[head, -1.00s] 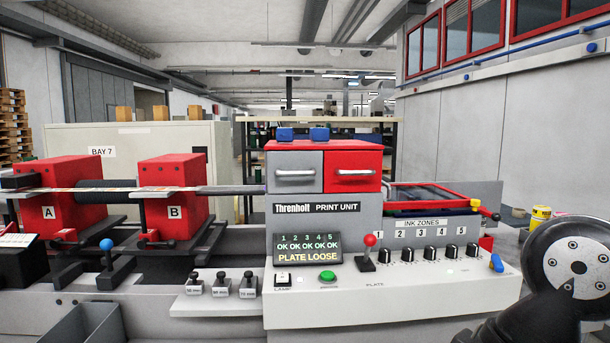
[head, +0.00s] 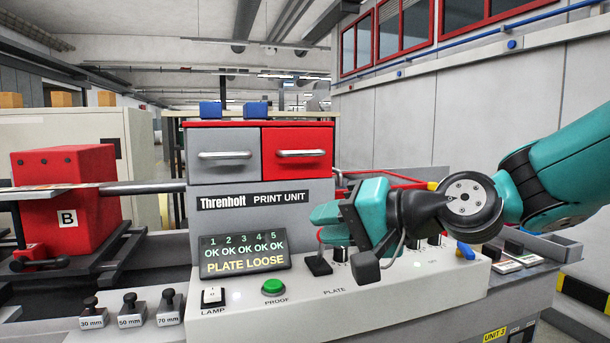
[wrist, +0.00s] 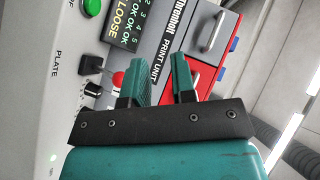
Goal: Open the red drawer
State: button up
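The red drawer (head: 280,165) is the right one of two at the top of the print unit. Its front looks flush with the grey drawer (head: 223,172) beside it, and it has a silver bar handle (head: 302,153). My gripper (head: 338,203) is in front of the unit, to the right of and below the red drawer. In the wrist view my gripper (wrist: 160,82) shows its two teal fingers apart with nothing between them. The red drawer (wrist: 205,74) is partly hidden behind the fingers there.
A red-knobbed lever (head: 318,262) and a row of black ink knobs stand on the sloped console under my gripper. A green button (head: 273,287) and a display (head: 243,255) are to the left. Two blue blocks (head: 255,110) sit on top of the unit.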

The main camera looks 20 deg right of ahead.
aim_at(309, 154)
jog(key=w+d+r+m+t+h+b, duration=0.2)
jog(key=w+d+r+m+t, duration=0.3)
jog(key=d+m+t, duration=0.3)
jog(key=shift+g, duration=0.4)
jog(key=p+x, duration=0.2)
jog(key=x, duration=0.3)
jog(key=p+x, duration=0.3)
jog(key=x, duration=0.2)
jog(key=d+p+x, duration=0.1)
jog(key=p+x, duration=0.1)
jog(key=x, duration=0.3)
jog(key=shift+w+d+r, duration=0.1)
jog(key=shift+w+r, duration=0.1)
jog(key=shift+w, duration=0.05)
jog(key=shift+w+a+p, duration=0.25)
jog(key=shift+w+p, duration=0.15)
jog(key=shift+w, duration=0.2)
grip_shut()
